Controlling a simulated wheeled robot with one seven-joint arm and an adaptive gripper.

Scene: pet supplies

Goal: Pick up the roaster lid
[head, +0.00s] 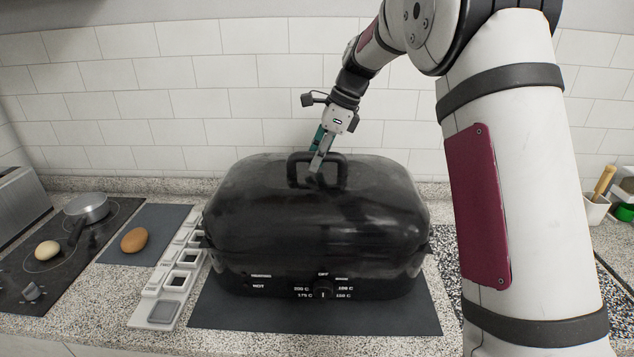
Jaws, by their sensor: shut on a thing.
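The roaster lid (355,205) is a black, glossy dome with a loop handle (297,157) on top. It sits on the black roaster base (385,282), which has a dial and white markings on its front. I see no clear gap between lid and base. My gripper (318,163) comes down from above and is shut on the lid's handle. Its fingers cover part of the handle's middle, so the exact contact is hard to see.
The roaster stands on a dark mat (330,323). To the left are a white switch panel (165,285), a brown egg (134,239), a small pot (87,207) and a pale egg (47,250) on a cooktop (100,240). A tiled wall (200,100) stands behind.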

